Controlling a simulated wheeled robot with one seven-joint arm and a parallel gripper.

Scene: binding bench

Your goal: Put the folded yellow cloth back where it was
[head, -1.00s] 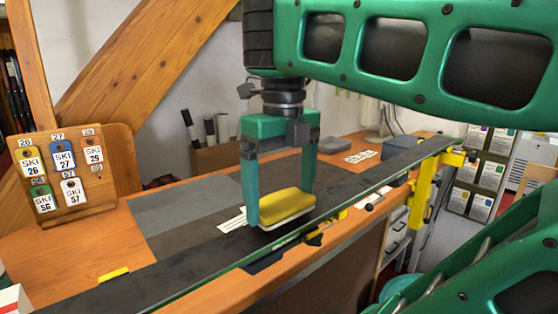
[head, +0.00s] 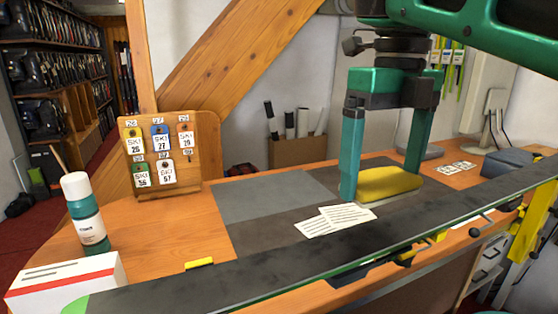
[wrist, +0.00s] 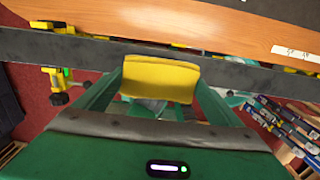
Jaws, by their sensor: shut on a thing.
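The folded yellow cloth (head: 388,183) is between the fingers of my gripper (head: 383,172), with a pale edge under it. In the head view it shows beyond the long dark ski (head: 300,266), over the right end of the dark mat. In the wrist view the cloth (wrist: 160,78) fills the gap between the fingers of my gripper (wrist: 160,84), and the ski (wrist: 50,47) passes behind it. It looks held above the bench; the exact height is hard to tell.
White printed slips (head: 335,219) lie on the mat (head: 262,193). A tag board (head: 162,152) stands at the left. A green bottle (head: 85,212) and white box (head: 66,284) are front left. Yellow clamps (head: 532,225) hold the ski at right. A grey-blue block (head: 506,163) sits at the back right.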

